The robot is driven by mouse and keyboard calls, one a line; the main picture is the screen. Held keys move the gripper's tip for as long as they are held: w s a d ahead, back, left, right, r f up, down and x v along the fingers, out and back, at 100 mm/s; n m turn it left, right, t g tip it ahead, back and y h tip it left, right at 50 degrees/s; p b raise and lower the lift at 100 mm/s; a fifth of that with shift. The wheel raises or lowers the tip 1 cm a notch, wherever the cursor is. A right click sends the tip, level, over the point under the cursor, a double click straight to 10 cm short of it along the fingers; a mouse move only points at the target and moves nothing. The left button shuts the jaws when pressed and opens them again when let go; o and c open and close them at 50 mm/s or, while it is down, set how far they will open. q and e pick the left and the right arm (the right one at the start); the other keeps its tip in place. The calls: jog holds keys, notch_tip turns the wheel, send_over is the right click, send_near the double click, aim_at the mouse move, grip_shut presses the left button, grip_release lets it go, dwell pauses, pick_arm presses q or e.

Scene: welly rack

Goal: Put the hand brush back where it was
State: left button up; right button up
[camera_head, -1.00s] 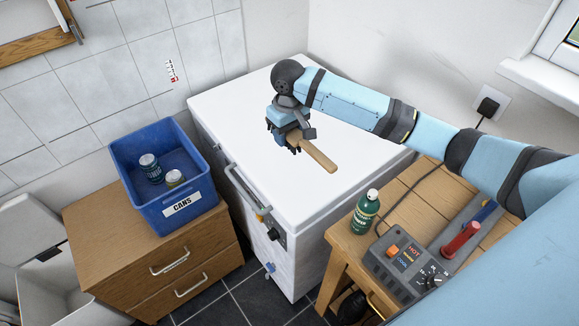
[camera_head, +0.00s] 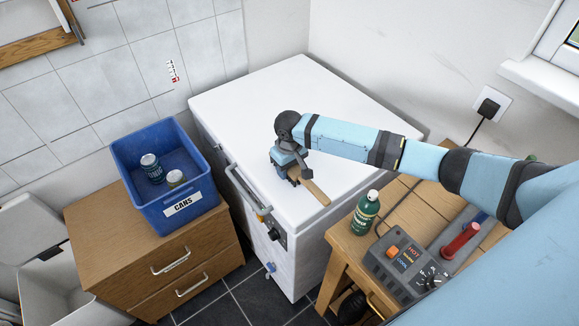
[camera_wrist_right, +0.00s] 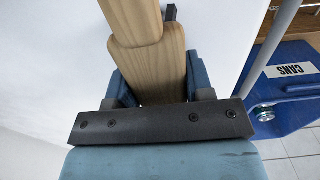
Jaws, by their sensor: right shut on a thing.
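The hand brush (camera_head: 316,190) has a pale wooden handle that sticks out from my right gripper (camera_head: 294,178) towards the front right. My right gripper is shut on the brush, over the front part of the white chest freezer's lid (camera_head: 268,95). In the right wrist view the brush's wood (camera_wrist_right: 160,65) runs between the fingers of my right gripper (camera_wrist_right: 160,90). The brush's bristles are not visible. I cannot tell whether the brush touches the lid. My left gripper is not in view.
A blue box (camera_head: 133,183) labelled CANS, holding two cans, stands on a wooden drawer unit (camera_head: 95,245) at left. A green bottle (camera_head: 365,213) and a grey control box (camera_head: 390,272) stand on a wooden table (camera_head: 345,245) at right. The back of the lid is clear.

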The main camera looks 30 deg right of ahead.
jog(key=o, duration=1.1)
jog(key=shift+f, duration=0.1)
notch_tip(320, 180, up, 12)
